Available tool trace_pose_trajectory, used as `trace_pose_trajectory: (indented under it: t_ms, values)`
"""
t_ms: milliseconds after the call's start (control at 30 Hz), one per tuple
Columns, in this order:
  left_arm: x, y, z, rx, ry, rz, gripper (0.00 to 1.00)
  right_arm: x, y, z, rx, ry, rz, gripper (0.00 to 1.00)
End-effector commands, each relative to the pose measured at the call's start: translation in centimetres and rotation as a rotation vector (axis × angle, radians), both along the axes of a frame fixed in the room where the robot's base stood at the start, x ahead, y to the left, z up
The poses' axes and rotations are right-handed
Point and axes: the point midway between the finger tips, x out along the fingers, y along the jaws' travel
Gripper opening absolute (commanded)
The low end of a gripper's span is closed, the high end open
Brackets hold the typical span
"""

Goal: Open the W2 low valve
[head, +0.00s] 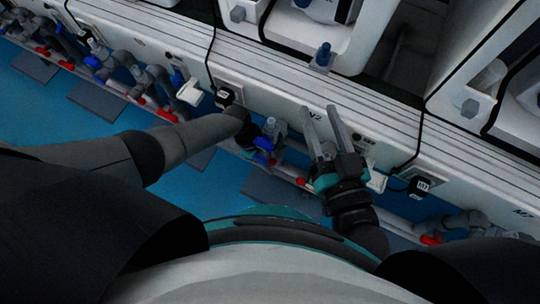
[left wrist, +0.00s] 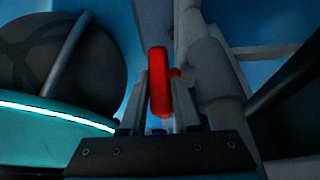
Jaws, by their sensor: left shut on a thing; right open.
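The W2 marking (head: 314,114) is on the white front panel in the head view, with grey pipes and valves below it. In the left wrist view a red valve handle (left wrist: 159,82) stands upright between the fingers of my left gripper (left wrist: 166,88), beside a grey pipe. My left gripper is shut on this handle. In the head view the left gripper (head: 268,130) is low by the pipes, its fingers mostly hidden. A blue valve handle (head: 263,143) shows close to it. My right gripper (head: 322,110) is open and empty, in front of the panel near the W2 marking.
Other pipes with red and blue handles (head: 92,62) run along the line to the left. The blue floor (head: 60,110) lies below the pipes.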

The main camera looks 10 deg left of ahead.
Motion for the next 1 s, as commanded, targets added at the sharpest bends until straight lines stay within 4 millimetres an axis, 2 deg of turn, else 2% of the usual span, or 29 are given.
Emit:
trace_pose_trajectory:
  t_ms: [267, 567, 600, 867, 1000]
  values:
    - [-0.01, 0.22, -0.04, -0.077, 0.027, 0.004, 0.00, 0.01, 0.00, 0.00, 0.000, 0.000, 0.000, 0.50]
    - [0.01, 0.19, 0.00, -0.085, 0.027, 0.003, 0.00, 0.01, -0.01, 0.00, 0.000, 0.001, 0.000, 0.50]
    - [0.02, 0.19, 0.01, -0.085, 0.027, 0.003, 0.31, 0.01, -0.01, 0.00, 0.000, 0.001, 0.000, 0.50]
    - [0.03, 0.16, 0.01, -0.085, 0.025, 0.002, 0.60, 0.02, 0.00, 0.01, 0.000, 0.001, 0.000, 0.50]
    - [0.04, 0.13, 0.03, -0.085, 0.025, 0.002, 0.60, 0.02, 0.00, 0.02, 0.000, 0.000, 0.000, 0.50]
